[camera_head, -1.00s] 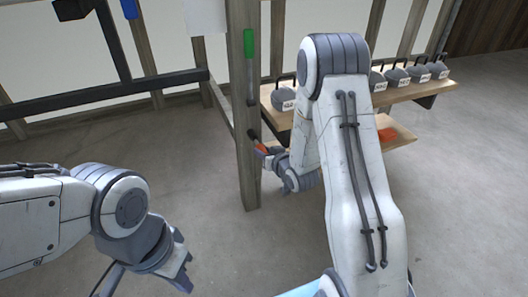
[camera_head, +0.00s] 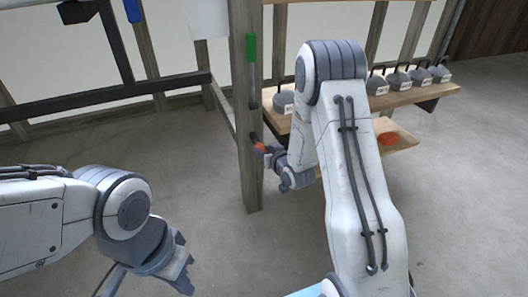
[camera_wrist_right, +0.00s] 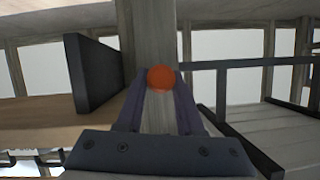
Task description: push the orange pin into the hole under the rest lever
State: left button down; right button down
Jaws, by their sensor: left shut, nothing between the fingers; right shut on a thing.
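The orange pin (camera_head: 260,147) is at the wooden post (camera_head: 250,185), below a green-handled lever (camera_head: 250,47). My right gripper (camera_head: 266,150) is shut on the pin and points at the post. In the right wrist view the pin's round orange end (camera_wrist_right: 161,77) shows between the fingertips, in front of the post (camera_wrist_right: 148,35). The hole is hidden, and I cannot tell how deep the pin sits. My left gripper (camera_head: 186,268) is shut and empty, low over the floor at the lower left, away from the post.
A wooden shelf (camera_head: 420,93) with several grey weights stands behind my right arm. A lower board (camera_head: 405,148) carries an orange-red item (camera_head: 388,138). A dark rail (camera_head: 110,95) runs left of the post. The floor between my arms is clear.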

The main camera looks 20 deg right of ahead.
jog(key=shift+w, duration=0.85)
jog(key=shift+w, duration=0.3)
jog(key=shift+c, duration=2.3)
grip_release()
jog(key=a+p+v, duration=0.1)
jog(key=p+v, duration=0.2)
jog(key=v, duration=0.7)
jog(key=shift+s+d+p, duration=0.25)
jog(key=shift+d+p, duration=0.05)
jog(key=shift+d, duration=0.15)
jog(key=shift+r, duration=0.1)
